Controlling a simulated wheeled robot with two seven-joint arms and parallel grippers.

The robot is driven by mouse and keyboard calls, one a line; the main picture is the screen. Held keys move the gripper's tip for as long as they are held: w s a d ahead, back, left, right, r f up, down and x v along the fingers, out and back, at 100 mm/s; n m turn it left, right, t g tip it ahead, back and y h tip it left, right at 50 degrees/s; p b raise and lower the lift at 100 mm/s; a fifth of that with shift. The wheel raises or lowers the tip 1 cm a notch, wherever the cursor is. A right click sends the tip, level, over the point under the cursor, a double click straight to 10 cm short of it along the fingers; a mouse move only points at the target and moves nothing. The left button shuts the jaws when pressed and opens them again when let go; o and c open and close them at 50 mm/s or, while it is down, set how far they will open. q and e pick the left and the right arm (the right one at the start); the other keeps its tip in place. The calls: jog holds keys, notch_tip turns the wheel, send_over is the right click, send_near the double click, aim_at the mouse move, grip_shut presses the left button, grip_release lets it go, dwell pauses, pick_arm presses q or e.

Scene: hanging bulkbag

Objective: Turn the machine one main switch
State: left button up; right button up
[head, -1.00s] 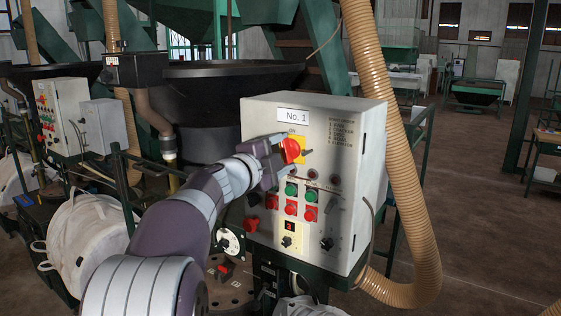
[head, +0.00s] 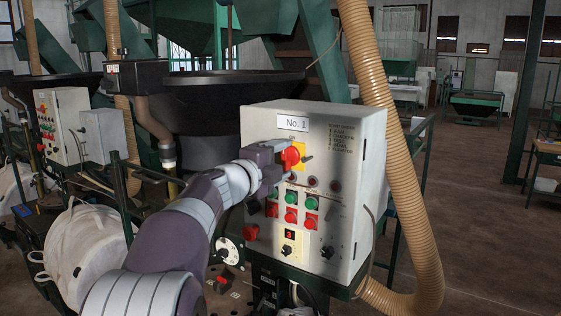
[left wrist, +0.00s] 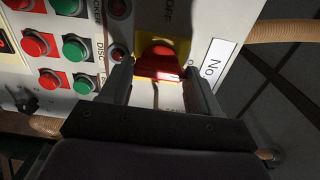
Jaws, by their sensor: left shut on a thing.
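The machine one control box (head: 352,190) is a white cabinet with a "No. 1" label (head: 292,122). Its main switch (head: 290,158) is a red rotary knob on a yellow plate (head: 301,152) below the label. My left gripper (head: 279,163) reaches it from the left. In the left wrist view the red main switch (left wrist: 159,64) sits between the two fingers of my left gripper (left wrist: 160,82), which are shut on it. The knob's far side and part of the yellow plate are hidden. My right gripper is not in view.
A ribbed tan hose (head: 400,190) runs down the right side. A white bulk bag (head: 85,245) hangs at left. Floor at right is mostly open.

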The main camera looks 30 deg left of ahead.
pick_arm(q)
jog(key=o, duration=1.1)
jog(key=shift+f, duration=0.25)
jog(key=shift+c, duration=0.2)
jog(key=shift+s+r, duration=0.1)
jog(key=shift+r, duration=0.05)
jog(key=shift+s, duration=0.3)
jog(key=s+a+b, duration=0.1)
jog(key=s+b, duration=0.2)
jog(key=s, duration=0.9)
jog(key=shift+b, duration=0.3)
